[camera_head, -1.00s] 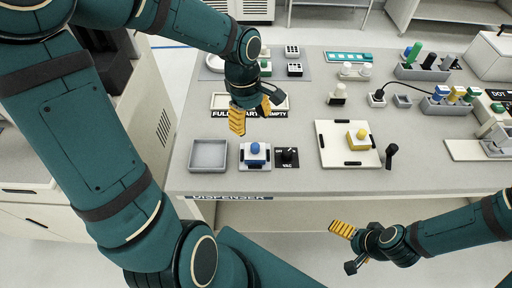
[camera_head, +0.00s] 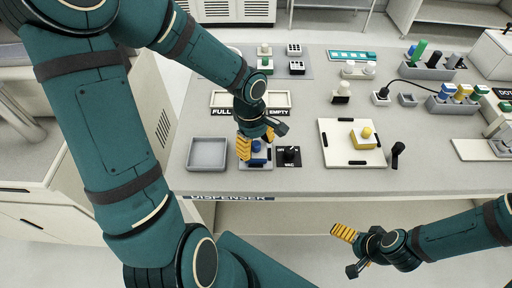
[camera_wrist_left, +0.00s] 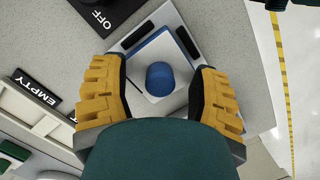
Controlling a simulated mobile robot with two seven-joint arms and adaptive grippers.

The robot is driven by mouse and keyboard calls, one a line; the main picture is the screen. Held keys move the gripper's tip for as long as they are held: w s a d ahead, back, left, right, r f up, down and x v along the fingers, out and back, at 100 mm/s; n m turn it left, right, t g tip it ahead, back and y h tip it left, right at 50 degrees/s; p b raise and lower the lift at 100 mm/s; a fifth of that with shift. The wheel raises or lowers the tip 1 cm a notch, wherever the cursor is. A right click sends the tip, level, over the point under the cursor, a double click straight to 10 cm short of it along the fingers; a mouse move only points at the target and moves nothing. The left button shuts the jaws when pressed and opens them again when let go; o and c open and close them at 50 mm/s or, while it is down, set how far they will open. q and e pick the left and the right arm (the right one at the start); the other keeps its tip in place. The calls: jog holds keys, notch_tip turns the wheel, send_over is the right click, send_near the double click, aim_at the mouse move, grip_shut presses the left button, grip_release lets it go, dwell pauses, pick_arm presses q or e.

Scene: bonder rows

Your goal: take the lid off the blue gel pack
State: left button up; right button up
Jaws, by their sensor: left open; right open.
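The blue gel pack (camera_head: 257,160) sits on a pale square plate with dark corner marks, at the front left of the table. Its round blue knob-like top (camera_wrist_left: 160,77) shows in the left wrist view, on a white and blue square body. My left gripper (camera_head: 256,148) is open just above the pack. In the left wrist view its yellow fingers (camera_wrist_left: 159,95) stand on either side of the blue top, with gaps showing. My right gripper (camera_head: 347,251) is open and empty in front of the table's front edge, low at the right.
An empty grey tray (camera_head: 208,153) is left of the pack. A black switch plate (camera_head: 288,156) is close on its right. A white board (camera_head: 352,130) holds a yellow pack (camera_head: 364,138). The FULL/EMPTY holder (camera_head: 280,99) lies behind.

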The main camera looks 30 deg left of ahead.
pick_arm(q)
jog(key=c, duration=0.9)
jog(key=shift+r, duration=0.1)
